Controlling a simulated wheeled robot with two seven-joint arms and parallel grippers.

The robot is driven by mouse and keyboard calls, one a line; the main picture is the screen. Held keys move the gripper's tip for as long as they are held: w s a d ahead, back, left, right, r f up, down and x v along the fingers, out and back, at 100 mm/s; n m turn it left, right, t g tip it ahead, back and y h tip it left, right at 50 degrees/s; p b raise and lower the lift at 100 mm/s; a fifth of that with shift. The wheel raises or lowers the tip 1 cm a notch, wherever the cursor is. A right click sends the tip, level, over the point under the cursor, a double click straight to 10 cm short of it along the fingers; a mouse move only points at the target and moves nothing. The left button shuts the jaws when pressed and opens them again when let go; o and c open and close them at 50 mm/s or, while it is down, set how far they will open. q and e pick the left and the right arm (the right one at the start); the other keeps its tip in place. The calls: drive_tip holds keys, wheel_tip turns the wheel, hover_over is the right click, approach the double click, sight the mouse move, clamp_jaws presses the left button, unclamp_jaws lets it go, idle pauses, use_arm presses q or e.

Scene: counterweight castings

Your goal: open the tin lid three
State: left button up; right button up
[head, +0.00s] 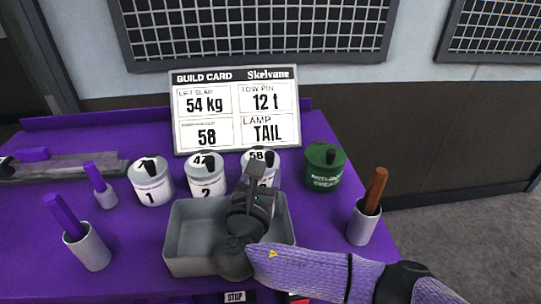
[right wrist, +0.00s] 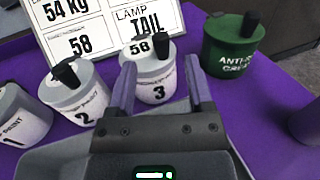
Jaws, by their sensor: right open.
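Tin three (right wrist: 156,78) is a white tin with a white lid marked 58 and a black knob (right wrist: 160,46). In the head view its lid (head: 262,156) shows behind my right gripper, which hides much of its body. The lid sits on the tin. My right gripper (right wrist: 160,82) is open, its two fingers pointing toward tin three from the near side, with nothing between them that I can see held. In the head view my right gripper (head: 255,172) is above the far edge of the grey bin. My left gripper is not in view.
Tin one (head: 151,182) and tin two (head: 205,176) stand left of tin three. A green tin (head: 324,166) stands to its right. A grey bin (head: 190,240) lies in front. The build card (head: 236,108) stands behind. Cups (head: 362,222) with handles stand at the sides.

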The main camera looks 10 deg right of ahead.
sight(269, 157)
drive_tip(key=b+x, duration=0.1)
drive_tip(key=x, duration=0.2)
drive_tip(key=b+x, duration=0.1)
drive_tip(key=x, duration=0.2)
drive_tip(key=shift+w+d+f, duration=0.1)
drive_tip(key=shift+w+f, duration=0.1)
drive_tip(key=shift+w, duration=0.15)
drive_tip(key=shift+w+d+r, duration=0.1)
drive_tip(key=shift+w, duration=0.15)
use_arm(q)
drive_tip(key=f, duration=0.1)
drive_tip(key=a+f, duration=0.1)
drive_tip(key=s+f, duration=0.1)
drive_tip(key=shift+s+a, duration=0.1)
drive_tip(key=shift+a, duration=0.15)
use_arm(e)
clamp_jaws()
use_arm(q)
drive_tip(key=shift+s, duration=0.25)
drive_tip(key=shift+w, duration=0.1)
